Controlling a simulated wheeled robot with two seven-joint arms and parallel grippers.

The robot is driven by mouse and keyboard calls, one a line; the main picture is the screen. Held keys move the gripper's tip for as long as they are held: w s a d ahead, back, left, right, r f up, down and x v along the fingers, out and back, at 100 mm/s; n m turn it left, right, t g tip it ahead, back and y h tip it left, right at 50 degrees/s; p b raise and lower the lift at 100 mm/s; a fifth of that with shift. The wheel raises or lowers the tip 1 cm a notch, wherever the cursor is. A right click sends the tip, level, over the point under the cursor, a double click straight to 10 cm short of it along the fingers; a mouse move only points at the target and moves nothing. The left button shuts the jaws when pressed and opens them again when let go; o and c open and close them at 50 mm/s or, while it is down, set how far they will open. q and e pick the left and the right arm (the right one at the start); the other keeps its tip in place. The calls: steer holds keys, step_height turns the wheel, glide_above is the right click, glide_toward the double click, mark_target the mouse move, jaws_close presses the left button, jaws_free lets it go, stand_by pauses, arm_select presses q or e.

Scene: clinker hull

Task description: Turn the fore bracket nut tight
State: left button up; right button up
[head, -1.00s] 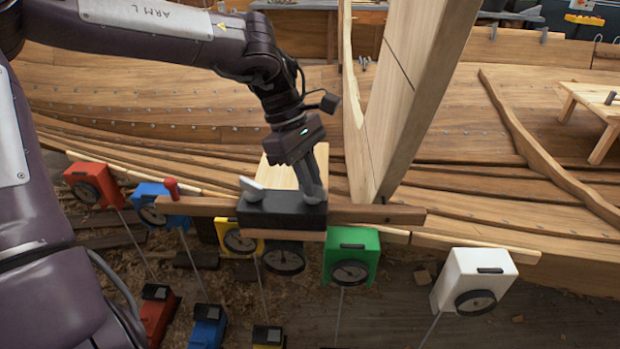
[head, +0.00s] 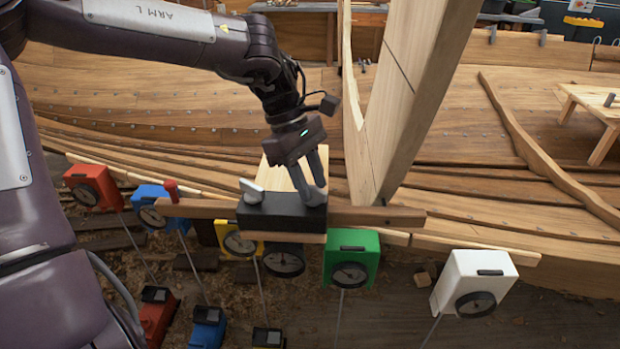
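A black block-like bracket (head: 282,212) lies across a wooden rail in the head view. A pale grey wing-shaped nut (head: 251,190) stands at its left end, clear of my gripper. My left gripper (head: 309,190) points down at the bracket's right end, its two grey fingers reaching the top there. A second nut may be between the fingertips; the fingers hide it, so I cannot tell whether they are closed on it. The frames do not show which nut is the fore one. My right gripper is not in view.
A tall wooden timber (head: 408,100) rises just right of my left gripper. Boxes with dials hang along the hull's near edge, among them a green one (head: 351,250) and a white one (head: 473,275). A small wooden bench (head: 592,105) stands at the right.

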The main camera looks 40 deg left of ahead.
arm_select(q)
steer(key=shift+a+r, duration=0.25)
steer(key=shift+r, duration=0.2)
steer(key=b+v, duration=0.1)
steer(key=v, duration=0.5)
steer(key=shift+r, duration=0.35)
steer(key=shift+a, duration=0.15)
